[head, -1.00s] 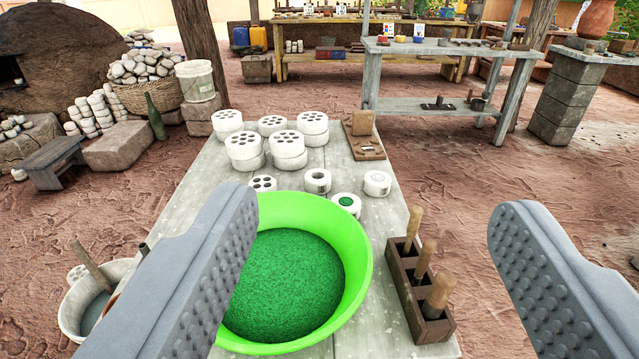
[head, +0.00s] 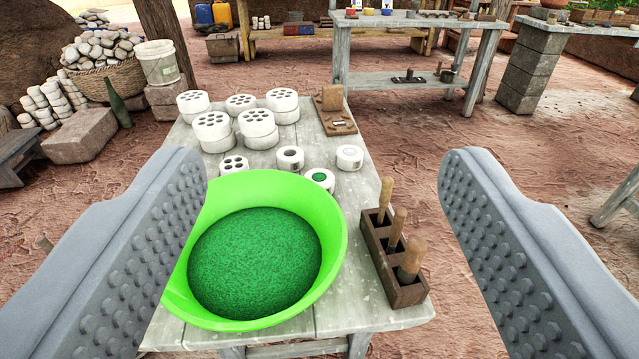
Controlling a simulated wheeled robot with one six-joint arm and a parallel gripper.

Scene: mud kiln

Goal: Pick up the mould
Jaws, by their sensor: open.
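Several white round mould-like pieces stand on the grey table; I cannot tell which one is the mould. Two white rings with a single hole stand in the middle, one at left (head: 290,158) and one at right (head: 349,158). A similar ring with a green filling (head: 319,181) is just in front. A low white piece with several holes (head: 233,165) sits behind the green basin, partly hidden by its rim. Larger stacked white pieces with holes (head: 257,130) stand farther back. My gripper (head: 322,165) is open and empty, its fingers wide apart above the near table.
A bright green basin of green material (head: 333,235) stands at the table's front. A wooden holder (head: 408,293) with upright wooden-handled tools is to its right. A wooden board (head: 330,120) with a block lies at the back. Bare grey tabletop (head: 345,200) shows between the rings and holder.

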